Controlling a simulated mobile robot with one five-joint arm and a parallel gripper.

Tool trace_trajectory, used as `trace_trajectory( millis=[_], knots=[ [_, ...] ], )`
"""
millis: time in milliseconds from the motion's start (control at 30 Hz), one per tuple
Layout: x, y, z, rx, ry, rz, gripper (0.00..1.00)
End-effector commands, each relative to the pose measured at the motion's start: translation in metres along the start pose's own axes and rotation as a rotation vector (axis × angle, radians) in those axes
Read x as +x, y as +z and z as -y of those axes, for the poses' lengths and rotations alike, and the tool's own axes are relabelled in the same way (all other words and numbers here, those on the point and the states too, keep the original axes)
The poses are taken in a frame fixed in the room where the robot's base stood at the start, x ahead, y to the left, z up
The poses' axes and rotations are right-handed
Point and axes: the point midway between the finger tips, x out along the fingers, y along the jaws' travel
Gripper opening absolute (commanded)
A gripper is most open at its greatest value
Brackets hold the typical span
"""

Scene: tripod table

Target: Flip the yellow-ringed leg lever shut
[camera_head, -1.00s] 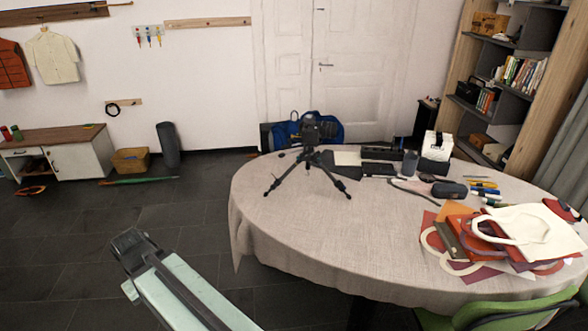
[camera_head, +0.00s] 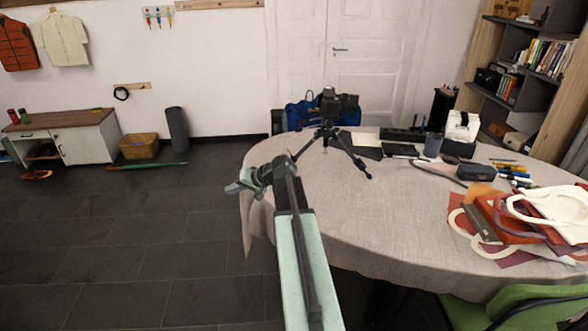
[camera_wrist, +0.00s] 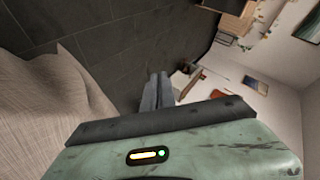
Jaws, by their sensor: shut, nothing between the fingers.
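A small black tripod (camera_head: 346,148) with a camera (camera_head: 330,104) on top stands on the round cloth-covered table (camera_head: 330,215), near its far left side. The leg levers and any yellow ring are too small to make out, and my arm hides part of the left leg. My gripper (camera_head: 233,187) is at the table's left edge, left of the tripod and apart from it. In the wrist view its fingers (camera_wrist: 156,92) are together and empty, pointing over the floor beside the tablecloth (camera_wrist: 45,115). The tripod does not show in the wrist view.
Papers and bags (camera_head: 510,222) cover the table's right side. A green chair (camera_head: 515,303) is at the front right. The floor (camera_head: 130,235) at left is clear.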

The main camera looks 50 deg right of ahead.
Motion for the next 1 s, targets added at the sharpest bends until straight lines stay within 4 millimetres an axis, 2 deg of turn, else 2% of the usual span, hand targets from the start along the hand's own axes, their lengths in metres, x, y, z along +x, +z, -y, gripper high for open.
trace_trajectory(
  millis=[33,100,200,300,333,433,533,833,1000],
  knots=[
    [-0.022,-0.041,-0.059,0.059,-0.035,-0.137,0.0],
    [-0.068,-0.088,-0.108,0.119,-0.081,-0.307,0.0],
    [-0.134,-0.133,-0.166,0.184,-0.121,-0.503,0.0],
    [-0.184,-0.156,-0.204,0.224,-0.144,-0.635,0.0],
    [-0.195,-0.16,-0.212,0.232,-0.147,-0.663,0.0],
    [-0.218,-0.168,-0.227,0.248,-0.156,-0.718,0.0],
    [-0.225,-0.17,-0.229,0.252,-0.158,-0.733,0.0],
    [-0.222,-0.172,-0.228,0.252,-0.158,-0.73,0.0],
    [-0.204,-0.188,-0.227,0.251,-0.159,-0.727,0.0]
  ],
)
